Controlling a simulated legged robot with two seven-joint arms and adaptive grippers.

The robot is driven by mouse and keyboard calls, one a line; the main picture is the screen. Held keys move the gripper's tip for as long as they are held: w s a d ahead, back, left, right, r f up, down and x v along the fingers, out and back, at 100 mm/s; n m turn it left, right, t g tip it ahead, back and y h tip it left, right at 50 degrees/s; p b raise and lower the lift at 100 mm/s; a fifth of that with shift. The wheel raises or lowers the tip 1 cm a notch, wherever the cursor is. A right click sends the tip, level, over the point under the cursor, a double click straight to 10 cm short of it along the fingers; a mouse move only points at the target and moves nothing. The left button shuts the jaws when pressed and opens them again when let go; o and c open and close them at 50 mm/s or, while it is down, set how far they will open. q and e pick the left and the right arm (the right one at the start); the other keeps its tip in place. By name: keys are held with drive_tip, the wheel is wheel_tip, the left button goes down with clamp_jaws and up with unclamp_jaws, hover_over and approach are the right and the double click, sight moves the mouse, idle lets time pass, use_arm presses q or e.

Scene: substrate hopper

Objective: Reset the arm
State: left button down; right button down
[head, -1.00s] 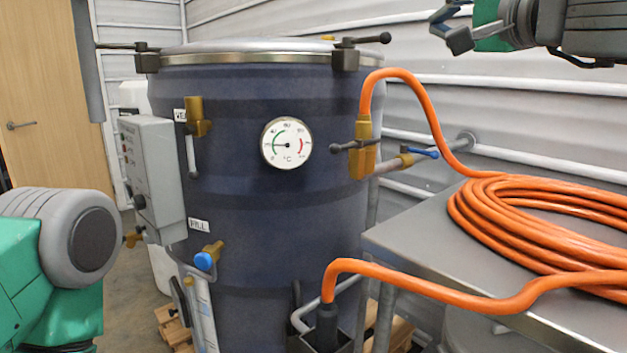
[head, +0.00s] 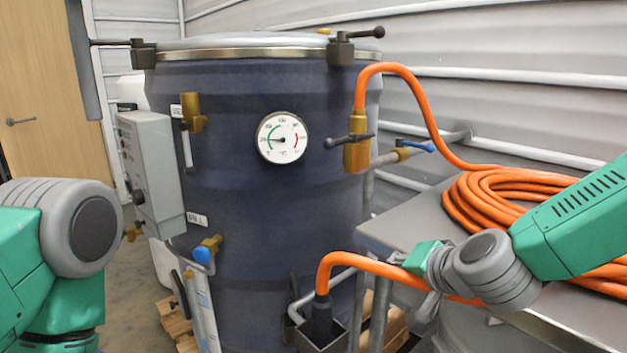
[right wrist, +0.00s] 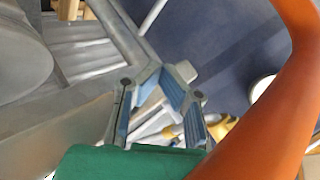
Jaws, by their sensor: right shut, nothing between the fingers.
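My right arm reaches in from the right in the head view, over the steel table. The hose (right wrist: 268,110) passes very near that camera, on the right. Whether it touches the gripper I cannot tell. My left arm shows only a green and grey joint at the left edge; its gripper is out of view.
The dark blue hopper (head: 230,120) stands in the middle, with a dial gauge (head: 282,138), brass valves and a grey control box (head: 150,165). The hose coil lies on the steel table (head: 405,230) at right. Hose ends reach the side valve (head: 356,150) and a low metal box (head: 322,338).

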drive_tip(key=s+d+f+n+g+h, duration=0.1)
drive_tip(key=s+d+f+n+g, duration=0.15)
drive_tip(key=s+f, duration=0.7)
drive_tip(key=s+d+f+n+g+h, duration=0.1)
drive_tip(key=s+d+f+g, duration=0.2)
drive_tip(key=s+f, duration=0.65)
drive_tip(key=s+d+f+n+g+h, duration=0.1)
drive_tip(key=s+d+f, duration=0.3)
drive_tip(key=s, duration=0.4)
drive_tip(key=s+d+f+n+g+h+p, duration=0.1)
drive_tip(key=s+d+f+n+g, duration=0.2)
drive_tip(key=s+f, duration=0.3)
drive_tip(key=shift+s+d+f, duration=0.15)
drive_tip(key=shift+s+d, duration=0.5)
drive_tip(key=shift+s, duration=0.35)
drive_tip(key=shift+w+a, duration=0.1)
drive_tip(key=shift+a, duration=0.15)
drive_tip(key=shift+d, duration=0.15)
